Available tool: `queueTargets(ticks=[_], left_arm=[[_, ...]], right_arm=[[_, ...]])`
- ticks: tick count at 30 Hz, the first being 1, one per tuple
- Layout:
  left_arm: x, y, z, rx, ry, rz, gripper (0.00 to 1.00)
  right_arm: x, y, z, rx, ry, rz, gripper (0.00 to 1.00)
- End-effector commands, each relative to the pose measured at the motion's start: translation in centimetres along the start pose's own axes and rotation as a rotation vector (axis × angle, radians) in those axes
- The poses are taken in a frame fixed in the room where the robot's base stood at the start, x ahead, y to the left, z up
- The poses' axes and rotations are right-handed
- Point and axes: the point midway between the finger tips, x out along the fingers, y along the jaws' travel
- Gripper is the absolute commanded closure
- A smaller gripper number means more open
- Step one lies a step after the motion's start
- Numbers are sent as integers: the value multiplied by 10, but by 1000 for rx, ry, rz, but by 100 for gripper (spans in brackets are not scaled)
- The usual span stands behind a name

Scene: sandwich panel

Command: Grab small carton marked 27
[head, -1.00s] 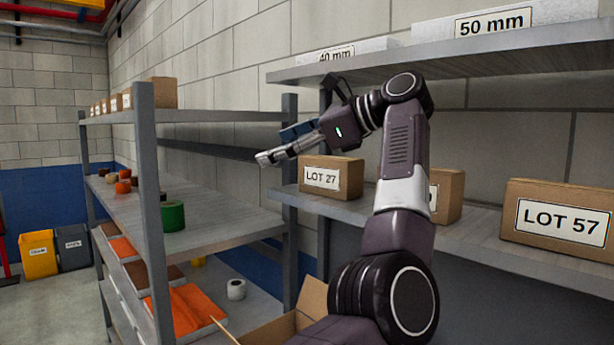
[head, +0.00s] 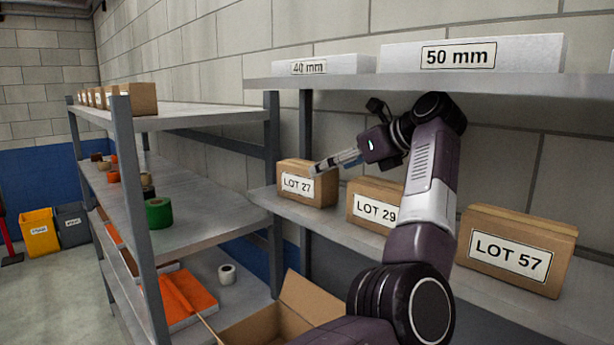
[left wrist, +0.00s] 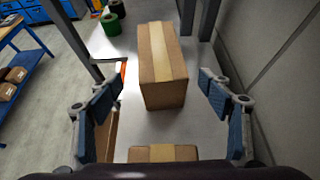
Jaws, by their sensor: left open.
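The small carton marked LOT 27 (head: 307,184) is a brown box with a white label, standing on the grey middle shelf (head: 345,222) at the left end of a row. My left gripper (head: 336,162) is open, its fingers pointing left and showing across the carton's upper right part. In the left wrist view the taped carton (left wrist: 163,65) lies ahead, between the lines of the two spread fingers; the open gripper (left wrist: 160,100) holds nothing. Whether a finger touches the carton cannot be told. My right gripper is not in view.
The LOT 29 carton (head: 373,204) stands just right of LOT 27, partly behind my arm; LOT 57 (head: 515,250) is farther right. An upper shelf (head: 430,84) with white boxes hangs above. A grey rack (head: 200,200) stands left, an open box (head: 290,315) below.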

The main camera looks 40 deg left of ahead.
Motion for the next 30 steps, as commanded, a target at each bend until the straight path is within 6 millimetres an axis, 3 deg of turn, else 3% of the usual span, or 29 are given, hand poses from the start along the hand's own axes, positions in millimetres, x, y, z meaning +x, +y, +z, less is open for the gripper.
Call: queueTargets(ticks=[10, 18, 28, 30], left_arm=[[22, 0, 14, -2, 0, 1, 27], [57, 0, 33, 1, 0, 2, 27], [65, 0, 29, -1, -1, 0, 27], [65, 0, 29, -1, -1, 0, 34]], right_arm=[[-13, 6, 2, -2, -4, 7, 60], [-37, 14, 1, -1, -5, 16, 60], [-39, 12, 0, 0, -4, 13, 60], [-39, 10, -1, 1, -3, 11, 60]])
